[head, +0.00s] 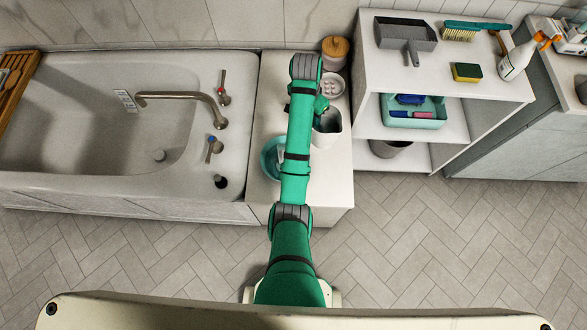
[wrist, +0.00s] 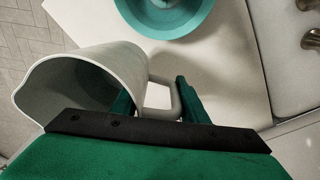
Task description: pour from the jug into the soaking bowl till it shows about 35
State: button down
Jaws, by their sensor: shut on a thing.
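The pale grey jug (head: 328,131) is beside my arm over the white counter in the head view. In the wrist view the jug (wrist: 85,85) fills the left side, its wide mouth facing the camera and the lower left. My gripper (wrist: 158,100) is shut on the jug's handle. The teal soaking bowl (head: 267,160) stands on the counter left of my arm, partly hidden by it. The bowl (wrist: 168,12) also shows at the top of the wrist view, apart from the jug. I see no stream between them. The bowl's level reading cannot be made out.
A bathtub (head: 185,190) with a tap (head: 185,97) lies left of the counter (head: 335,185). A wooden-lidded jar (head: 335,48) and a round white dish (head: 331,84) stand behind the jug. A white shelf unit (head: 465,90) with cleaning things is at the right.

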jog(key=shift+s+a+r, duration=0.1)
jog(key=shift+s+r, duration=0.05)
jog(key=shift+r, duration=0.2)
jog(key=shift+r, duration=0.35)
jog(key=shift+s+r, duration=0.1)
jog(key=shift+r, duration=0.5)
